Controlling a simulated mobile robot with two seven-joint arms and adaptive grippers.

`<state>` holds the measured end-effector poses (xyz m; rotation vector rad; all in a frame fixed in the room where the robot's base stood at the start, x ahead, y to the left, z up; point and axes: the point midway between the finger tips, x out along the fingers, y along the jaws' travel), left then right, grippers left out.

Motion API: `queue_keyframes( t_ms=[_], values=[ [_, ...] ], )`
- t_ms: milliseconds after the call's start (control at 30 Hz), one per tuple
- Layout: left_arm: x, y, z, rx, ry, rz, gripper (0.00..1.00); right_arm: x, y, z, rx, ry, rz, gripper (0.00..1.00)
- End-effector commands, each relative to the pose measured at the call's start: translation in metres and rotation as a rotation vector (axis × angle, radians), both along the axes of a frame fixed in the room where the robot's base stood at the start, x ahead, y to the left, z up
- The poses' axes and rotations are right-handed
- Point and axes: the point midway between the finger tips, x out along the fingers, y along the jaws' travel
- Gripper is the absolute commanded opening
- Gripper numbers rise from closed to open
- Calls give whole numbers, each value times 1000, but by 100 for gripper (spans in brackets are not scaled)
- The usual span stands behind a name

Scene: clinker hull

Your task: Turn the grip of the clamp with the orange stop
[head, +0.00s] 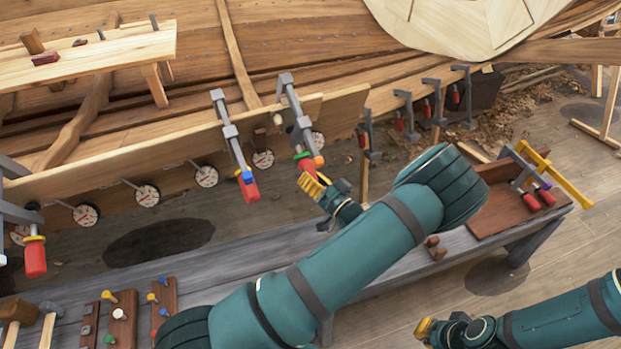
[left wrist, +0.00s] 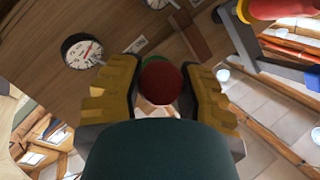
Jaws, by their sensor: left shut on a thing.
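My left gripper (head: 312,183) is shut around this grip. In the left wrist view the round red end of the grip (left wrist: 161,84) shows between the two yellow fingers, with a green part behind it. My right gripper (head: 427,328) is at the lower right, away from the clamps; its fingers are too small to read.
A clamp with a blue stop (head: 247,176) hangs close to the left. Several dials (head: 147,195) line the plank. A grey bench (head: 215,262) with tool boards runs below my left arm. A wooden tray (head: 510,205) with red-gripped clamps stands at its right end.

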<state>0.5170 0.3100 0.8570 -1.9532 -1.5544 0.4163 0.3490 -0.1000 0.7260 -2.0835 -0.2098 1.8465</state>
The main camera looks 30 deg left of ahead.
Motion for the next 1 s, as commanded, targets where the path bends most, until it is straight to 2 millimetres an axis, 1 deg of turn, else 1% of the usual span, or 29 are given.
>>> queue_keyframes(
  t_ms=[433, 467, 500, 533, 867, 1000],
  values=[
    [0, 1, 1, 10, 5, 6, 2, 0, 0, 0, 0, 0, 0, 0],
    [0, 1, 2, 10, 5, 6, 47, 0, 0, 0, 0, 0, 0, 0],
    [0, 1, 1, 9, 5, 5, 61, 0, 0, 0, 0, 0, 0, 0],
    [0, 1, 1, 8, 5, 6, 70, 0, 0, 0, 0, 0, 0, 0],
    [0, -1, 0, 6, 6, 5, 70, 0, 0, 0, 0, 0, 0, 0],
    [-2, -12, -1, 5, 7, 2, 70, 0, 0, 0, 0, 0, 0, 0]
  ],
)
